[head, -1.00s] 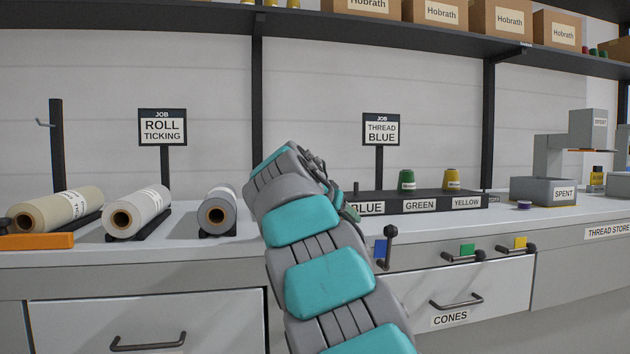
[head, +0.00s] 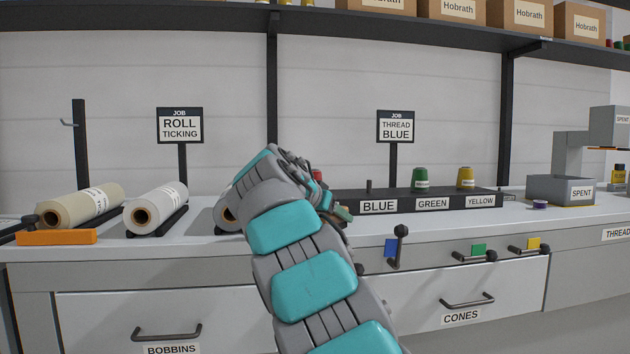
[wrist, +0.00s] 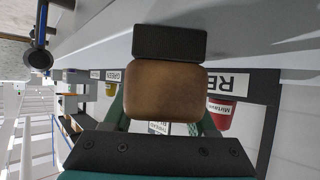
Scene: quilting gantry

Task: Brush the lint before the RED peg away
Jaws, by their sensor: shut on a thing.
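My gripper (wrist: 164,112) is shut on a brush with a brown block (wrist: 166,88) and a dark pad (wrist: 170,42) at its far side. In the head view my arm hides most of the gripper (head: 342,213), which is low at the left end of the black thread rack (head: 400,191). In the wrist view the RED label (wrist: 232,82) and a red cone (wrist: 221,112) are right of the brush. The red cone peeks out behind my arm in the head view (head: 317,175). The red peg's front is hidden there. I see no lint in either view.
Green (head: 420,179) and yellow (head: 466,178) cones stand on the rack; the blue peg (head: 369,186) is bare. Levers (head: 400,240) stick out below the counter edge. Fabric rolls (head: 155,208) lie to the left. A grey SPENT bin (head: 560,189) is at the right.

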